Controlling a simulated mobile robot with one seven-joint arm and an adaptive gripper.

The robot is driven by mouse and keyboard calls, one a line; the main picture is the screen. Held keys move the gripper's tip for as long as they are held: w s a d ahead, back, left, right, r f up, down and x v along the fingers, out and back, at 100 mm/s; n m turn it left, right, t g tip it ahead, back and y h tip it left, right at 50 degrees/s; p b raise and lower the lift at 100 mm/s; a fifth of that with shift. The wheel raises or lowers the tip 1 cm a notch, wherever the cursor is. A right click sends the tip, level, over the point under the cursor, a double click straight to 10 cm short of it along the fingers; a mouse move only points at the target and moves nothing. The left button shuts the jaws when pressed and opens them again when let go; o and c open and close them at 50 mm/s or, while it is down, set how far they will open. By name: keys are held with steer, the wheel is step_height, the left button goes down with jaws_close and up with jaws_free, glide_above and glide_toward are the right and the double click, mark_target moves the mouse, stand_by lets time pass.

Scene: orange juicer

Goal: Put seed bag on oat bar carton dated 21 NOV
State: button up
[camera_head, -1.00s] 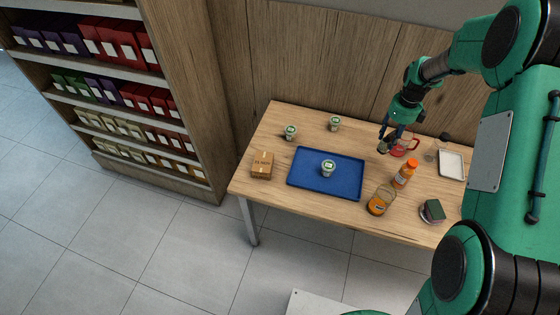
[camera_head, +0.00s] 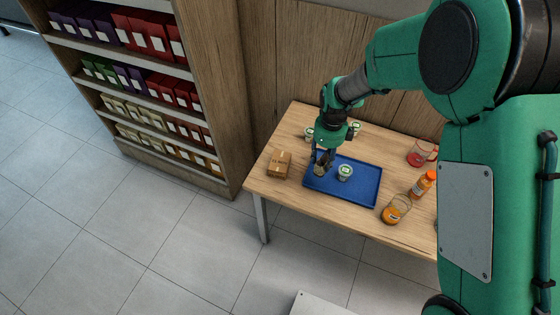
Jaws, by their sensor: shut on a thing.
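A small brown carton (camera_head: 279,164) sits on the left part of the wooden table, left of the blue tray. Print shows on its side, but it is too small for me to read a date. My gripper (camera_head: 321,165) is shut on a small olive-brown thing (camera_head: 320,171), which looks like the seed bag. It is over the left part of the tray, to the right of the carton and apart from it. The fingers hide part of the bag.
A blue tray (camera_head: 365,194) holds a white-and-green cup (camera_head: 345,172). Two more such cups stand behind, one partly hidden by my gripper. A red mug (camera_head: 420,154), an orange bottle (camera_head: 423,184) and an orange jar (camera_head: 392,214) stand at the right. A stocked shelf is at the left.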

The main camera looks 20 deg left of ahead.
steer(key=s+a+n, duration=0.2)
steer(key=s+a, duration=0.5)
steer(key=s, duration=0.3)
steer(key=shift+s+a+f, duration=0.15)
steer(key=shift+s+a, duration=0.1)
steer(key=shift+s, duration=0.1)
steer(key=shift+w, duration=0.1)
steer(key=b, duration=0.2)
glide_above(281, 160)
steer(key=shift+f, duration=0.75)
steer(key=shift+f+b, duration=0.55)
steer(key=shift+f, duration=1.2)
steer(key=shift+f, duration=0.15)
steer(key=o, duration=1.2)
